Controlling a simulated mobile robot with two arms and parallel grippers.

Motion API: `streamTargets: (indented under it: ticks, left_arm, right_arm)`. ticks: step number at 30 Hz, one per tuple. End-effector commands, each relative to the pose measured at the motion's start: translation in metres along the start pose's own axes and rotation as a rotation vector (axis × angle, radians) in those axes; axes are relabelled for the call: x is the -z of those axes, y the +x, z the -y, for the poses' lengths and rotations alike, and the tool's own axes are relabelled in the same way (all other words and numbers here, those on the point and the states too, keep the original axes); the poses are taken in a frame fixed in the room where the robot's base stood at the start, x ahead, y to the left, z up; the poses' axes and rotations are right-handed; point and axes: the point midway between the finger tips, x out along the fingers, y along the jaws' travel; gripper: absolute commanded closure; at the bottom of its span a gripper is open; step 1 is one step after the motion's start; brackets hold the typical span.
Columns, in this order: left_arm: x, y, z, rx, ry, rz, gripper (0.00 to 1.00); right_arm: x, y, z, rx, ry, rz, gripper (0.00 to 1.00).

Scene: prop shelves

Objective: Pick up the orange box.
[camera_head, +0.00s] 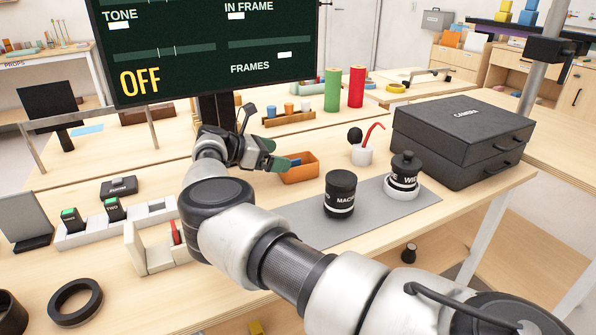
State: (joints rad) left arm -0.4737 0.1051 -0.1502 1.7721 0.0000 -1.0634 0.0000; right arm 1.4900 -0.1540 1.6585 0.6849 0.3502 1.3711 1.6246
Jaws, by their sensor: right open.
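The orange box (302,173) is a small open-topped tray on the wooden table, behind the grey mat. My right arm comes in from the lower right and bends back, so my right gripper (277,154) points right at the box's left end. The gripper is open, with its teal fingertips apart. The nearer fingertip overlaps the box's left rim in the picture; I cannot tell whether it touches. My left gripper is not in view.
A grey mat (290,217) holds two black lens-like cylinders (340,195) (404,172). A white cup (362,155) with a red bent stick stands right of the box. Black cases (460,140) are stacked at the right. A dark monitor (205,50) rises behind my gripper.

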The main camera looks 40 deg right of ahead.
Motion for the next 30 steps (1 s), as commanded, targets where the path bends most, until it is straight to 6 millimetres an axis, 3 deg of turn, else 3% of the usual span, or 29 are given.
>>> streamTargets:
  ticks: [13,22,30]
  left_arm:
    - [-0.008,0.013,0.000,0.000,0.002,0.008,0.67]
    - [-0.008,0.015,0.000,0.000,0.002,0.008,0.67]
    - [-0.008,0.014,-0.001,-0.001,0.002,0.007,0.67]
  right_arm:
    - [0.006,0.051,0.001,0.000,0.000,0.000,0.00]
    - [0.006,0.056,0.001,-0.001,0.000,0.000,0.00]
    - [0.006,0.056,0.001,-0.001,0.000,0.000,0.41]
